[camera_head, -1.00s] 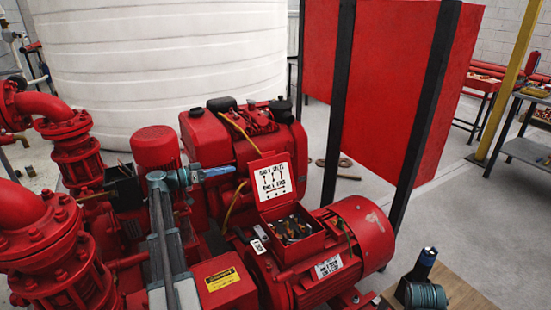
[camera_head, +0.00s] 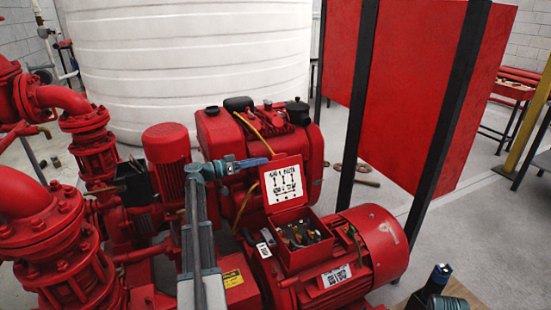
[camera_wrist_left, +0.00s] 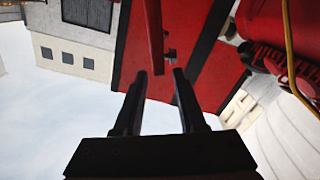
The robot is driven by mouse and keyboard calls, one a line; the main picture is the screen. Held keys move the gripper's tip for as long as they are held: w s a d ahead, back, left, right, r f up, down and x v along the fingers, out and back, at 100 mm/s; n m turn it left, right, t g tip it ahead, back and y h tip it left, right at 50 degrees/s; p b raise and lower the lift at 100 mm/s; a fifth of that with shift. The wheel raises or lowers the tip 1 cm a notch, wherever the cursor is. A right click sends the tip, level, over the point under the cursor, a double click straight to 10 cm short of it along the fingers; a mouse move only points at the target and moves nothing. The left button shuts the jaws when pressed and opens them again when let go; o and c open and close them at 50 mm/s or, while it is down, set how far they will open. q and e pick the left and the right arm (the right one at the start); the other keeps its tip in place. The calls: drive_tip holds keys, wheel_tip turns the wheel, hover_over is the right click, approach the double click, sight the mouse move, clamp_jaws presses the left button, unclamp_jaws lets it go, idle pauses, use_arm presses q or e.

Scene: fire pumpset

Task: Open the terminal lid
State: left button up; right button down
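The terminal lid (camera_head: 283,182) stands raised at the back of the terminal box (camera_head: 300,241), its white label facing my head camera. The box is uncovered and shows several terminals and wires inside. My left gripper (camera_head: 255,161) is at the upper left of the lid, its bluish fingertip close to the lid's top edge in the picture. I cannot tell whether they touch. In the left wrist view the two dark fingers (camera_wrist_left: 160,85) stand apart, with nothing clearly held between them.
The box sits on the red motor (camera_head: 350,250). A red engine (camera_head: 215,140) is behind, and red pipes (camera_head: 60,220) stand at the left. A red panel with black posts (camera_head: 430,90) stands at the right. A dark object (camera_head: 437,280) is at the lower right.

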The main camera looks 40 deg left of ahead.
sight(275, 157)
use_arm(q)
drive_tip(key=x, duration=0.6)
drive_tip(key=shift+w+d, duration=0.2)
drive_tip(key=shift+w, duration=0.15)
clamp_jaws()
idle(1.1)
